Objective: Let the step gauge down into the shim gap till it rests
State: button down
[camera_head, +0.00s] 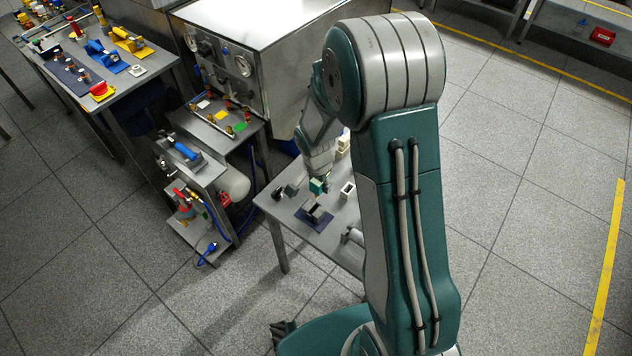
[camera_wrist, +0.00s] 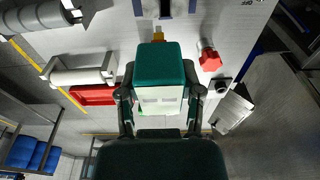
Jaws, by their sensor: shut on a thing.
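The step gauge (camera_head: 317,186) looks like a teal block in the head view. In the wrist view the held block (camera_wrist: 160,62) has a teal end and a white face. My gripper (camera_wrist: 159,85) is shut on it, with a dark finger on each side. In the head view the gauge is close to a dark grey, open-topped block (camera_head: 315,209) on a blue mat (camera_head: 303,221), which looks like the shim gap fixture. I cannot tell whether they touch. Dark blue parts (camera_wrist: 165,8) show at the wrist view's top edge. The gap's inside is hidden.
A white-rimmed box (camera_head: 348,189), cream blocks (camera_head: 343,143) and a small dark block (camera_head: 290,190) stand near on the same table (camera_head: 274,206). A red piece (camera_wrist: 210,60) shows in the wrist view. A steel cabinet (camera_head: 262,40) stands behind the arm.

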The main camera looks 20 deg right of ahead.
aim_at(310, 190)
jog(key=a+f, duration=0.2)
jog(key=shift+a+f, duration=0.2)
jog(key=shift+a, duration=0.15)
jog(key=shift+f, duration=0.35)
jog(key=shift+d+f, duration=0.85)
jog(key=shift+f, duration=0.05)
jog(key=shift+a, duration=0.65)
jog(key=shift+d, duration=0.75)
jog(key=shift+a, duration=0.5)
jog(key=shift+f, duration=1.7)
jog(key=shift+r, duration=1.75)
dwell(0.8)
